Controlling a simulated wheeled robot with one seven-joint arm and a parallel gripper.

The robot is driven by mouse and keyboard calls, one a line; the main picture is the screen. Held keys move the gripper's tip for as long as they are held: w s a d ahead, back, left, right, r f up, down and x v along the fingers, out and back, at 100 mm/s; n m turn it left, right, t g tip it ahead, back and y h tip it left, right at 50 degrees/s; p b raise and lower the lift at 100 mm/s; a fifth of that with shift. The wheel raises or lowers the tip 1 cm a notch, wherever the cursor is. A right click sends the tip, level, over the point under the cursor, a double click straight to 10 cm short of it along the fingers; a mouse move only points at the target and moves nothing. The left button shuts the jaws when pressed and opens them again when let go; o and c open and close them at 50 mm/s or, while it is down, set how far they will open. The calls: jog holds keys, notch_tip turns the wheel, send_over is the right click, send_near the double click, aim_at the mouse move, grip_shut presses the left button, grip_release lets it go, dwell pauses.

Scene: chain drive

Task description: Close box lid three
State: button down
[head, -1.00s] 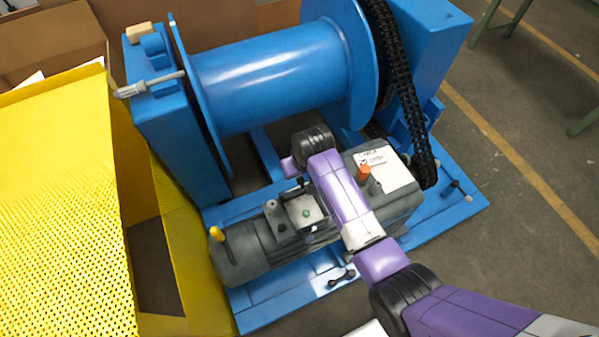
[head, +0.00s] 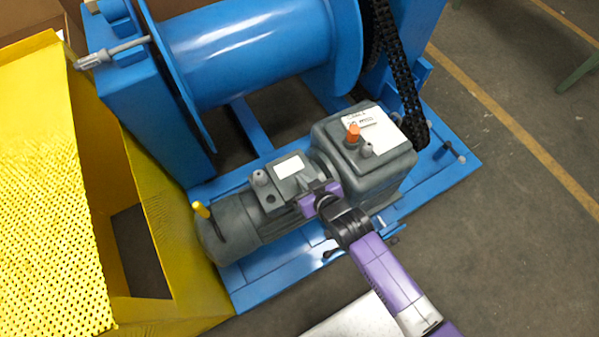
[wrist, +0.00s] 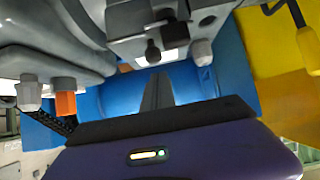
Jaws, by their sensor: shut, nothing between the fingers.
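A grey terminal box (head: 272,193) sits on top of the grey motor (head: 240,218). Its grey lid (head: 303,176), with a white label, shows over the box top in the head view; I cannot tell whether it lies fully flush. My gripper (head: 317,197) is at the near right side of the box, beside the lid. In the wrist view my shut fingers (wrist: 157,88) are empty and point towards the box (wrist: 150,38), which has two small fittings on it. Contact with the lid cannot be made out.
A grey gearbox (head: 368,160) with an orange cap stands right of the motor. A blue drum (head: 265,50) and black chain (head: 392,75) are behind. A yellow perforated guard (head: 50,190) stands left. Open floor (head: 500,255) lies right.

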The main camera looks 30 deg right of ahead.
jog(key=shift+s+f+b, duration=0.2)
jog(key=shift+s+f, duration=0.2)
jog(key=shift+f, duration=0.35)
jog(key=shift+s+f+b, duration=0.2)
jog(key=shift+s+f, duration=0.2)
jog(key=shift+f, duration=0.35)
jog(key=shift+s, duration=0.1)
jog(key=shift+s+r, duration=0.1)
jog(key=shift+s, duration=0.15)
jog(key=w+r+v, duration=0.1)
jog(key=v, duration=0.6)
jog(key=shift+r+p, duration=0.25)
jog(key=shift+p, duration=0.05)
jog(key=shift+s, duration=0.1)
